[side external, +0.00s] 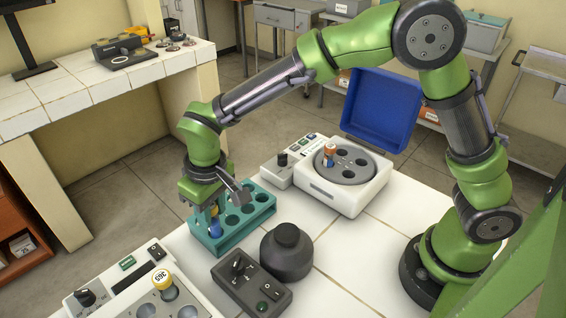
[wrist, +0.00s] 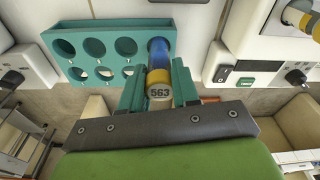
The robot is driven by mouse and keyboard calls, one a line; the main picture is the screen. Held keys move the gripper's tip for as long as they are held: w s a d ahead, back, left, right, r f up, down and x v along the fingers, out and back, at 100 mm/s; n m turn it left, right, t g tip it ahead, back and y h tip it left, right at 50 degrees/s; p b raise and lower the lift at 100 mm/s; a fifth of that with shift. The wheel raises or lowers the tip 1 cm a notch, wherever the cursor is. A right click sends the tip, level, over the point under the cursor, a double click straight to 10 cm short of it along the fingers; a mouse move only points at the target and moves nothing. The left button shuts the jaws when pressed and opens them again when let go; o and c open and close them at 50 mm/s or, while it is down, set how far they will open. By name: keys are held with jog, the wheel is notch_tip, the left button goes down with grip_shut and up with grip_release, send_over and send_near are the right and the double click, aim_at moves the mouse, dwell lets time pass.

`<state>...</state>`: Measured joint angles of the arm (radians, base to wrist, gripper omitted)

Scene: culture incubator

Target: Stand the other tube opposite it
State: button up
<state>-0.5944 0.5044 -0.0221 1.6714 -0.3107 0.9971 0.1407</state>
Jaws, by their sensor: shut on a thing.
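My gripper (wrist: 160,92) is shut on a blue tube (wrist: 158,52) with a yellow cap (wrist: 159,90) marked 563. This tube stands upright at the end of the teal rack (side external: 262,211); I cannot tell how deep it sits in its hole. In the side view the held tube (side external: 215,228) shows under my gripper (side external: 213,208), partly hidden by the fingers. Another tube (side external: 330,152), with an orange and white top, stands in the left part of the grey rotor (side external: 360,174) of the white centrifuge (side external: 343,197). Other rotor holes are empty.
A dark round knob-topped object (side external: 287,255) and a black switch box (side external: 250,286) stand right of the rack. A white device (side external: 130,295) at the lower left holds a yellow-capped tube (side external: 164,284).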

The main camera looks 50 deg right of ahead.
jog(key=r, duration=0.4)
jog(key=d+r, duration=0.1)
jog(key=r, duration=0.2)
jog(key=shift+w+r, duration=0.1)
jog(key=shift+w, duration=0.3)
jog(key=d+r+m, duration=0.3)
jog(key=d+m, duration=0.1)
jog(key=d, duration=0.9)
jog(key=d+r+m, duration=0.3)
jog(key=d, duration=0.9)
jog(key=s+d+m+h, duration=0.1)
jog(key=s+d+m, duration=0.3)
jog(key=s+d, duration=0.6)
notch_tip(320, 180, down, 8)
jog(key=s+d+m, duration=0.1)
jog(key=s, duration=0.1)
jog(key=shift+s+d+r, duration=0.15)
jog(key=shift+s+r, duration=0.05)
jog(key=shift+r, duration=0.05)
jog(key=shift+f, duration=0.35)
jog(key=shift+f, duration=0.8)
jog(key=shift+f, duration=0.15)
